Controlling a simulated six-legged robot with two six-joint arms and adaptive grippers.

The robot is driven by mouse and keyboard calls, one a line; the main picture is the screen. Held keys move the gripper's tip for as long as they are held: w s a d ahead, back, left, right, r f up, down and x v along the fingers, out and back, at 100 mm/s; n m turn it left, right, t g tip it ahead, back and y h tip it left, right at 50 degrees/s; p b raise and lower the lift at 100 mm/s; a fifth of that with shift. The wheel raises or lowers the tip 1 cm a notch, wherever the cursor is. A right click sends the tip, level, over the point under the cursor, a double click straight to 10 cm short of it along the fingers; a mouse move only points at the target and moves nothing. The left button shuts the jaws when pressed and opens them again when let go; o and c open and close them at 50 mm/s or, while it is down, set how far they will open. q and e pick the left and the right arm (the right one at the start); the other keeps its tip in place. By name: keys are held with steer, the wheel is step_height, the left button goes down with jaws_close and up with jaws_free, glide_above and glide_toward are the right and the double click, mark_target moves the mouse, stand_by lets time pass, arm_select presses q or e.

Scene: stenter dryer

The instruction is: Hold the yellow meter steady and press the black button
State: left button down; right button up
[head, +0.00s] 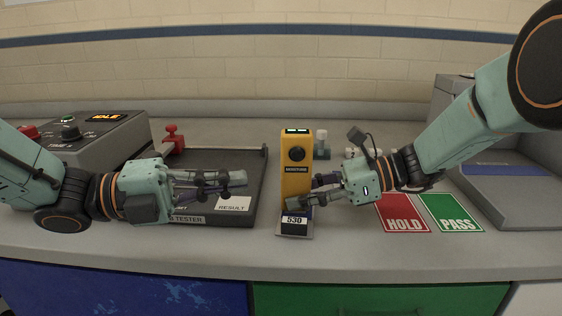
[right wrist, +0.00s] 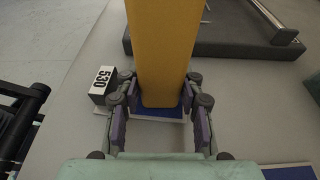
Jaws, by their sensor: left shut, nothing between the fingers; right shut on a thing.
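The yellow meter (head: 297,164) stands upright near the middle of the counter in the head view, with a black round button (head: 297,153) on its upper face and a small lit display on top. A tag reading 530 (head: 294,219) sits at its foot. My right gripper (head: 318,191) is shut on the meter's lower part from the right. In the right wrist view the meter (right wrist: 160,50) stands between both fingers of that gripper (right wrist: 158,118). My left gripper (head: 240,184) is shut and empty, left of the meter and apart from it, lower than the button.
A dark tester tray (head: 255,165) with a RESULT label and red clamp (head: 172,137) lies left. A grey control box (head: 95,135) reads IDLE. Red HOLD (head: 403,214) and green PASS (head: 451,212) mats lie right. Small bottles (head: 321,140) stand behind the meter.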

mark_target(297, 154)
arm_select(q)
steer(key=w+d, duration=0.5)
steer(key=d, duration=0.2)
steer(key=shift+w+d+r, duration=0.15)
steer(key=shift+w+r, duration=0.1)
steer(key=shift+w, duration=0.15)
stand_by(0.5)
